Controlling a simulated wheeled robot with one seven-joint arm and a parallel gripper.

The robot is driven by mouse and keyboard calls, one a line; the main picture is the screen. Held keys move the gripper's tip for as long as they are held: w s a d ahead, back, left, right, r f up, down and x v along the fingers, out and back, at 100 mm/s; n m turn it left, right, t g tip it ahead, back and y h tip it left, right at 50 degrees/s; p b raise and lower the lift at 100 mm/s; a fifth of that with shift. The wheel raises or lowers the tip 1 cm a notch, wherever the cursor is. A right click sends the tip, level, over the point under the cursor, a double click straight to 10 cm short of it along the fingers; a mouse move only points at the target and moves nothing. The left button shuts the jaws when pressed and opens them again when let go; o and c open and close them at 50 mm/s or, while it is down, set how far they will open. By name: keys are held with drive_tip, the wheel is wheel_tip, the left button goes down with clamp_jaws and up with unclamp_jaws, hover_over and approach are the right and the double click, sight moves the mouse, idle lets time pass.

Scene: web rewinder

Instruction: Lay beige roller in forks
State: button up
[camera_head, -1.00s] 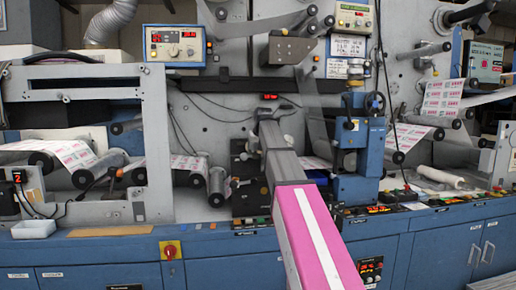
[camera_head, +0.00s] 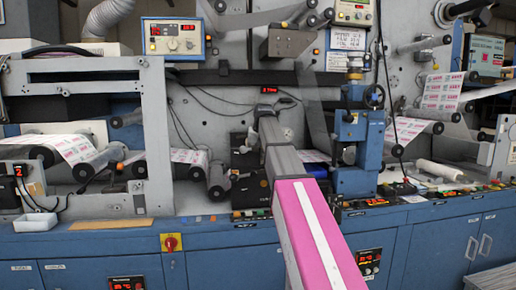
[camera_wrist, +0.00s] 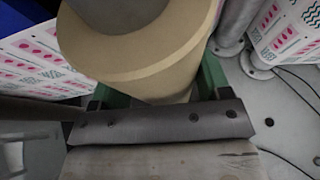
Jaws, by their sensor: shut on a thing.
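The beige roller (camera_wrist: 150,75) fills the upper middle of the wrist view, close to the camera. It has a wide beige rim, a dark grey face and a narrower beige part below. My gripper (camera_wrist: 160,100) is shut on it, with green finger parts showing at both sides behind a dark grey bar. In the head view my pink and grey arm reaches toward the machine, and I cannot make out the roller or the fingertips there. I cannot pick out the forks for certain in either view.
Printed web (camera_wrist: 285,30) shows at the upper right of the wrist view, near grey metal rollers (camera_wrist: 232,38). In the head view a blue unit (camera_head: 357,150) stands right of my arm. A white roll (camera_head: 440,170) lies further right. A left frame (camera_head: 157,140) borders the machine.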

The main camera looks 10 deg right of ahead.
drive_tip(key=o, duration=1.6)
drive_tip(key=f, duration=0.1)
drive_tip(key=s+f, duration=0.1)
drive_tip(key=shift+s+f, duration=0.2)
drive_tip(key=shift+f, duration=0.1)
drive_tip(key=shift+r, duration=0.1)
drive_tip(key=v, duration=0.4)
drive_tip(key=w+v, duration=0.1)
drive_tip(key=v, duration=0.3)
drive_tip(key=w+v, duration=0.1)
drive_tip(key=v, duration=0.3)
drive_tip(key=shift+s+r, duration=0.1)
drive_tip(key=shift+r, duration=0.55)
